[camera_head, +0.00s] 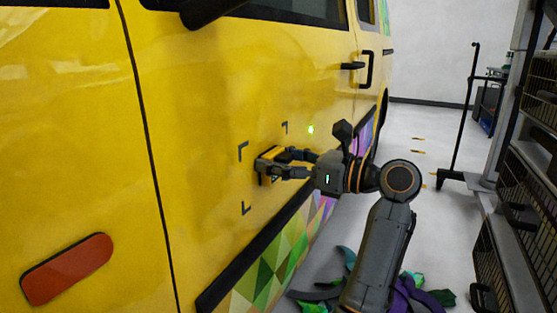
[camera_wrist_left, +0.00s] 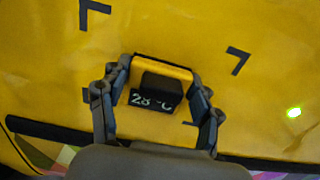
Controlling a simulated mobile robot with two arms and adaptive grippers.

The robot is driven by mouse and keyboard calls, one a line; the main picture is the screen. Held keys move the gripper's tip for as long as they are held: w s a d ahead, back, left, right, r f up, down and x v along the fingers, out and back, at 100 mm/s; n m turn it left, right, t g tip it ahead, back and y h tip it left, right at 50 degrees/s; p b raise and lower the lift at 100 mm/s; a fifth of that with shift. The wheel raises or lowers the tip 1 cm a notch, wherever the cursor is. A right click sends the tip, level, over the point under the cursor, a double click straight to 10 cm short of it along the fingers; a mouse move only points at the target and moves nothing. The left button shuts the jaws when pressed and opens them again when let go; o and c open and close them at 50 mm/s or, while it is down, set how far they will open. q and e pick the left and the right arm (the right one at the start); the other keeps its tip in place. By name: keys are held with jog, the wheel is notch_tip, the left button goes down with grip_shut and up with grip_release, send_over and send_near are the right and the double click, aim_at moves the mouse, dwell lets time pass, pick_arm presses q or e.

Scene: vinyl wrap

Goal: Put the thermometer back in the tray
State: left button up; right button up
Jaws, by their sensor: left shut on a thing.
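The thermometer (camera_head: 268,166) is a small yellow and black device at the side of the yellow van, among dark corner marks. In the left wrist view the thermometer (camera_wrist_left: 162,72) has a black block on its face and a display reading about 28 °C. My left gripper (camera_head: 272,162) is shut on it, with one finger on each side. In the wrist view the left gripper (camera_wrist_left: 158,88) shows the same hold. I cannot tell whether the thermometer touches the van's panel. I cannot make out the tray. My right gripper is not in view.
The yellow van (camera_head: 215,75) fills the left and middle. A green light spot (camera_head: 310,129) shows on its panel. Colored vinyl scraps (camera_head: 425,292) lie on the floor near my arm. A dark rack (camera_head: 515,215) stands at the right. Pale floor lies between van and rack.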

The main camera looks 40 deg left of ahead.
aim_at(291, 162)
pick_arm(q)
jog(key=shift+w+d, duration=0.2)
jog(key=shift+d, duration=0.45)
jog(key=shift+v, duration=3.45)
